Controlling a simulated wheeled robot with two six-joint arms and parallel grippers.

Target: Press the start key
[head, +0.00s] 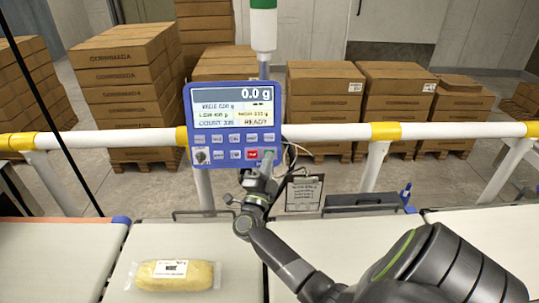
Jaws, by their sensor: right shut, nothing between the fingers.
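My left gripper is not in view.
A wrapped yellow pack (174,275) with a white label lies on the pale belt (60,245). A green and white stack light (263,25) rises above the panel. Stacked cartons (120,70) stand behind the rail.

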